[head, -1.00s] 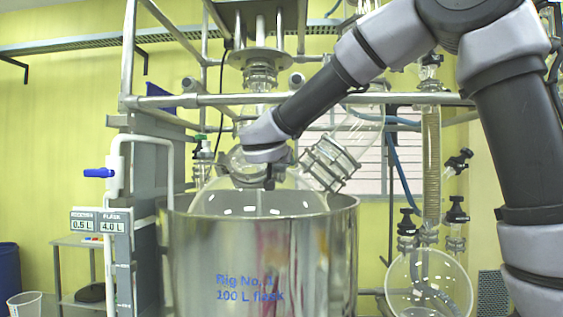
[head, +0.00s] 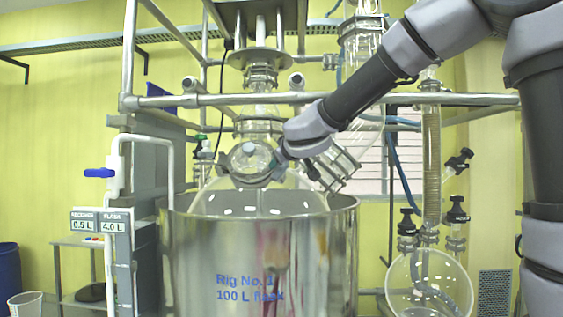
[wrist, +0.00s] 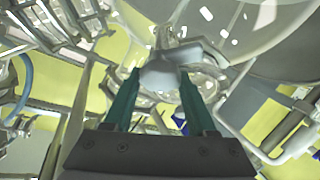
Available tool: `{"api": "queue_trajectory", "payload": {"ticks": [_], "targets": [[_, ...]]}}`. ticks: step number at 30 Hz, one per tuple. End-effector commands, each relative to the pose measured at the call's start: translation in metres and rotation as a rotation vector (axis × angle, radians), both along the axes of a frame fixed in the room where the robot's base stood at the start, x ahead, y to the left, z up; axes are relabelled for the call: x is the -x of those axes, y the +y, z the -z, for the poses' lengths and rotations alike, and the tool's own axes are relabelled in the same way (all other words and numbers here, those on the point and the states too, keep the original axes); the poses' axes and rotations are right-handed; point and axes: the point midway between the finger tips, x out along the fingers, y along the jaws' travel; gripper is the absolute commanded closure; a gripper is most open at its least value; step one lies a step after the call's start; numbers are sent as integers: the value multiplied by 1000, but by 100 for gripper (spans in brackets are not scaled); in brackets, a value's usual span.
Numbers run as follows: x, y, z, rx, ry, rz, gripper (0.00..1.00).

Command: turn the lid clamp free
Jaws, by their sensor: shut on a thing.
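The lid clamp (head: 247,182) is a grey band with a lug, set around the round glass lid (head: 249,157) on the front port of the large flask. My gripper (head: 274,165) is at the right side of the clamp in the head view, its green fingers partly hidden by my wrist. In the wrist view my gripper (wrist: 158,78) has a finger on each side of a pale grey tab of the clamp (wrist: 160,74) and is shut on it. The glass flask shows above the tab there.
The steel bath (head: 260,255) stands below the flask. A metal rail (head: 420,99) crosses behind my arm. A clamped glass joint (head: 330,168) is close to the right of my gripper. A round receiver flask (head: 428,285) hangs at lower right.

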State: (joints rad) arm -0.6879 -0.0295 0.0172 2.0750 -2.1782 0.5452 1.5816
Motion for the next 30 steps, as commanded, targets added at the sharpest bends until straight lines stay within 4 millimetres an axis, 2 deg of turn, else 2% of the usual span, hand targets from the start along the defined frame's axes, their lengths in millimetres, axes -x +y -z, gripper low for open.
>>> {"api": "queue_trajectory", "payload": {"ticks": [20, 21, 23, 24, 30], "targets": [[1, 1, 1, 52, 4, -45, 99], [1, 1, 1, 52, 4, -45, 39], [0, 1, 1, 52, 4, -45, 17], [0, 1, 1, 52, 4, -45, 13], [0, 0, 0, 51, 3, -43, 13]]}}
